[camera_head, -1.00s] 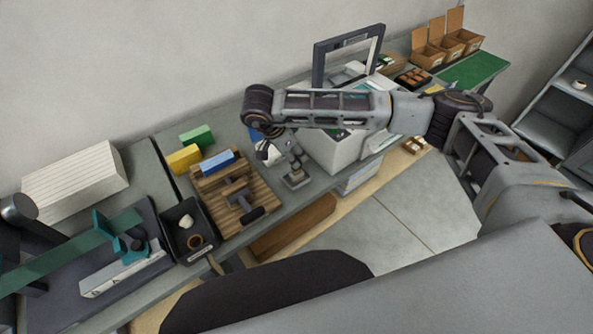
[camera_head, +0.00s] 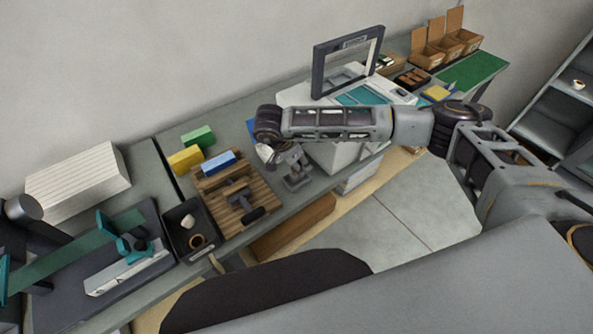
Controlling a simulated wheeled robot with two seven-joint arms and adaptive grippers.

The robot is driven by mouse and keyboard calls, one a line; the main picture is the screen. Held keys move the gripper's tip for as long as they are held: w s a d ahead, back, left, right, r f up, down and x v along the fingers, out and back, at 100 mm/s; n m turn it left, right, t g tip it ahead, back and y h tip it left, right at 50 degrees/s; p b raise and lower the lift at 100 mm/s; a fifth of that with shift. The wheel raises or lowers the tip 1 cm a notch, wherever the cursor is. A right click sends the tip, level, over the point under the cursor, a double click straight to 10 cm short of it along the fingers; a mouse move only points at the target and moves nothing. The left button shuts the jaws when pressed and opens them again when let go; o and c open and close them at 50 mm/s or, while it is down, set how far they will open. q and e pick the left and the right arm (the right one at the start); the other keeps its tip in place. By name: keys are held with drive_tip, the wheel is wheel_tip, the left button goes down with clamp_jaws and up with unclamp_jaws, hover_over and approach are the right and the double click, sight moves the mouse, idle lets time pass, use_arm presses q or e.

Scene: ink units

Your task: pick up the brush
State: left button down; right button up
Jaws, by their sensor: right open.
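I cannot pick out the brush with certainty. A dark T-shaped tool (camera_head: 240,197) lies on a slatted wooden board (camera_head: 262,190) on the bench. A tan handle-like piece (camera_head: 217,264) shows at the bench's front edge and may belong to a tool. My right arm reaches in from the right, and my right gripper (camera_head: 268,153) hangs over the bench just beyond the board's right side. It is open, small and partly hidden by my wrist, and apart from the T-shaped tool. My left gripper is not in view.
A black tray (camera_head: 183,240) holding a white piece and a brown ring is left of the board. A white machine (camera_head: 335,157) stands farther right.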

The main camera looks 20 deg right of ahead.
drive_tip(key=shift+x, duration=1.05)
drive_tip(key=shift+c, duration=0.4)
clamp_jaws()
